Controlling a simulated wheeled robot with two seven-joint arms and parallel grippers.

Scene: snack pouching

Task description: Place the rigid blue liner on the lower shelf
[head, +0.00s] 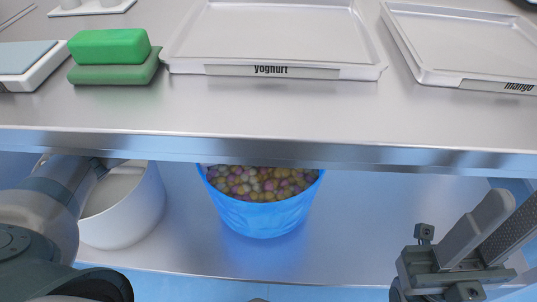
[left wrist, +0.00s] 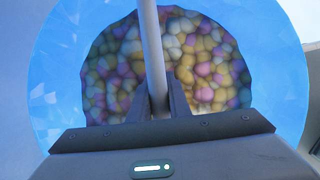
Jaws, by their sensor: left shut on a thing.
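The blue liner (head: 262,217) is a bucket-shaped tub full of small multicoloured balls. It is upright over the lower shelf, partly hidden by the upper table edge; I cannot tell whether its base touches the shelf. In the left wrist view the liner (left wrist: 58,95) surrounds the balls beneath my left gripper (left wrist: 160,100). Its fingers are shut on a thin grey bar (left wrist: 150,40) that crosses above the balls and looks like the liner's handle. In the head view that gripper is hidden. My right gripper (head: 490,228) is open and empty at the lower right.
A white pot (head: 130,215) stands left of the liner on the lower shelf (head: 380,225); the shelf right of the liner is clear. The upper table (head: 300,110) overhangs it, bearing a yoghurt tray (head: 270,30), a mango tray (head: 465,45) and green sponges (head: 112,58).

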